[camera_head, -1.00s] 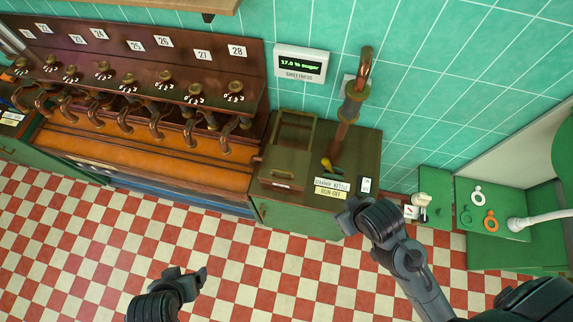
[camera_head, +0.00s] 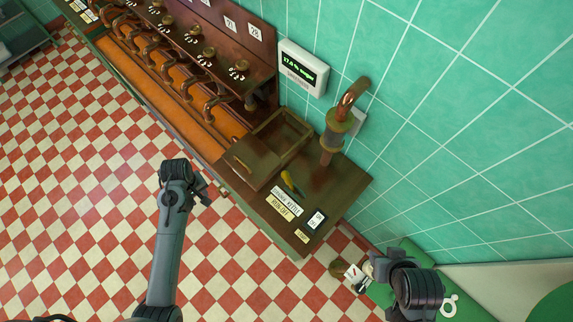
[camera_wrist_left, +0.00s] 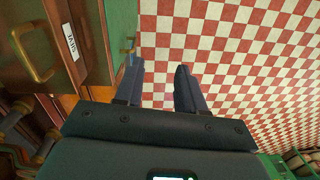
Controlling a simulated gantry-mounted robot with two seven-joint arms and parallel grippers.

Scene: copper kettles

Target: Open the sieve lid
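A brown wooden box (camera_head: 252,165) with a flat top, which appears to be the sieve's lidded part, sits on the cabinet top in front of an open rectangular frame (camera_head: 297,125). In the left wrist view, a brown panel with a brass handle (camera_wrist_left: 35,58) and a white label (camera_wrist_left: 71,41) shows at upper left. My left gripper (camera_head: 208,190) is over the floor, in front of and apart from the cabinet. Its two fingers (camera_wrist_left: 158,86) are spread with nothing between them. My right gripper (camera_head: 374,264) is low at the right; its fingers are too unclear to judge.
A copper pipe (camera_head: 347,108) rises behind the box, and a yellow-handled item (camera_head: 290,182) lies beside it. A row of copper taps (camera_head: 195,80) runs to the left. A sugar display (camera_head: 303,70) hangs on the wall. The checkered floor (camera_head: 90,170) is clear.

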